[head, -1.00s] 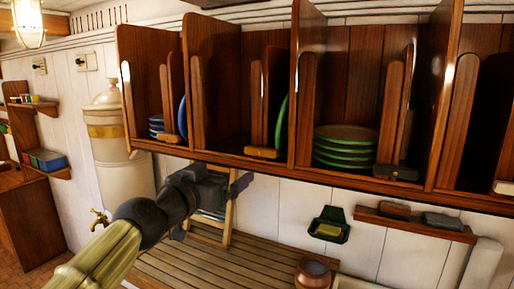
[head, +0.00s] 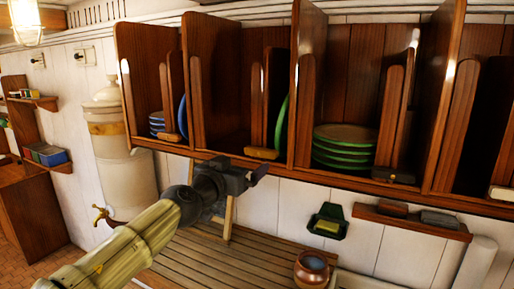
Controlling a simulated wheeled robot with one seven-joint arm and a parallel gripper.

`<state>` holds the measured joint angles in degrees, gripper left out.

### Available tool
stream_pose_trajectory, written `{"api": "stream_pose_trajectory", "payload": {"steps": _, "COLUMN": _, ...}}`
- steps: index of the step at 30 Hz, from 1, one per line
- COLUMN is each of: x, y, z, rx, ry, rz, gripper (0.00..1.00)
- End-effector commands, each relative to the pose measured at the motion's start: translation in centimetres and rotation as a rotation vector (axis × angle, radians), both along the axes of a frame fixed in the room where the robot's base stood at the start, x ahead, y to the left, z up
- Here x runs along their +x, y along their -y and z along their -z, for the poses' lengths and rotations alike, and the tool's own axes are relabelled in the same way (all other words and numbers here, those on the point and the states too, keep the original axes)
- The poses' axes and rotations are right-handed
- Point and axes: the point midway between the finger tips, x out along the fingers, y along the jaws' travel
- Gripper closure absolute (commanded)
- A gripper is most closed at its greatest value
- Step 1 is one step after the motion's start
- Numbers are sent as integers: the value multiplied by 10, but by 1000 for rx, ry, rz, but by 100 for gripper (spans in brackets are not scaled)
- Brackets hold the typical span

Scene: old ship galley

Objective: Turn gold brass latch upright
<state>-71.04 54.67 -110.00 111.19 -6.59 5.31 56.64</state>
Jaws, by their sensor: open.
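A gold brass latch (head: 262,153) lies flat along the front lip of the plate rack, at the foot of the second compartment's front slats. A similar, more orange latch (head: 173,137) lies at the first compartment to its left. My gripper (head: 260,174) is just below the rack's lower edge, close under the gold latch in the picture, its tips pointing right. It is open and empty. I cannot tell the depth gap to the latch, and no contact shows.
The wooden plate rack (head: 240,163) overhangs my gripper. Green plates (head: 345,146) stand inside; a dark latch (head: 393,175) and a pale latch (head: 502,192) lie further right. Below are a slatted drainboard (head: 205,262), a brown pot (head: 311,270) and a green soap holder (head: 327,222). Open space lies before the rack.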

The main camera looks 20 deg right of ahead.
Motion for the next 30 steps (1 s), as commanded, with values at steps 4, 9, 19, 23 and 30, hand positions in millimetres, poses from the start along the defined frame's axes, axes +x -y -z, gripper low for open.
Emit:
{"api": "stream_pose_trajectory", "payload": {"steps": 4, "x": 13, "y": 18, "z": -4, "rx": -1, "ry": -2, "rz": 3, "gripper": 0}}
{"api": "stream_pose_trajectory", "payload": {"steps": 9, "x": 28, "y": 37, "z": -4, "rx": -1, "ry": -2, "rz": 3, "gripper": 0}}
{"api": "stream_pose_trajectory", "payload": {"steps": 19, "x": 53, "y": 69, "z": -3, "rx": -1, "ry": 0, "rz": 2, "gripper": 0}}
{"api": "stream_pose_trajectory", "payload": {"steps": 23, "x": 58, "y": 74, "z": -1, "rx": -1, "ry": -1, "rz": 0, "gripper": 0}}
{"api": "stream_pose_trajectory", "payload": {"steps": 30, "x": 58, "y": 74, "z": 0, "rx": -1, "ry": -1, "rz": 0, "gripper": 0}}
